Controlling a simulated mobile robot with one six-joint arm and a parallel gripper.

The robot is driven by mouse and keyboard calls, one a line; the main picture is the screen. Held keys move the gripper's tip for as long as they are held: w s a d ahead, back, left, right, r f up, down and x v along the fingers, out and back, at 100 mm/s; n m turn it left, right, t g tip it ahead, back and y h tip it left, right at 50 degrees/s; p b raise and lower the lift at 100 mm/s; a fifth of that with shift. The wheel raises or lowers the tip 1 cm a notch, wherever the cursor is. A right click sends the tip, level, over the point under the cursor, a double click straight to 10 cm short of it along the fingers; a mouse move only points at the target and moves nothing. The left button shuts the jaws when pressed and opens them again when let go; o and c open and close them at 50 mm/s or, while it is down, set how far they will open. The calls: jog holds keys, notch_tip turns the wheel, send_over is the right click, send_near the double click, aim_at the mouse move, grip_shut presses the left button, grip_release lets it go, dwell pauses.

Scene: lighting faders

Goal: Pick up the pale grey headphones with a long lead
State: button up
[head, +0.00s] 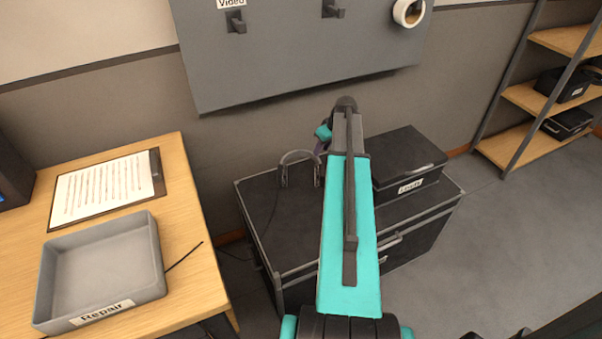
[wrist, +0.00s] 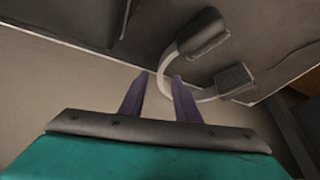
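The pale grey headphones (head: 298,153) stand on the dark flight case (head: 262,207), left of my arm in the head view, with a thin dark lead hanging down from them. In the wrist view the pale headband (wrist: 163,62) curves close to my fingertips, with two dark ear pads beyond to the right. My gripper (wrist: 158,78) is open, its two purple fingers apart. The band shows between and beside the fingertips; I cannot tell whether they touch it. In the head view my gripper (head: 320,148) is mostly hidden behind my arm, just right of the headphones.
A black labelled box (head: 405,160) sits on the case right of my arm. A wooden desk (head: 190,200) at left holds a grey Repair tray (head: 150,262) and a clipboard (head: 105,185). A grey hook panel (head: 290,60) is on the wall behind. Shelves (head: 510,150) stand right.

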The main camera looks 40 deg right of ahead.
dwell(0.3)
jog(key=shift+x, duration=2.65)
jog(key=shift+a, duration=0.2)
jog(key=shift+s, duration=0.1)
jog(key=shift+c, duration=0.5)
grip_shut()
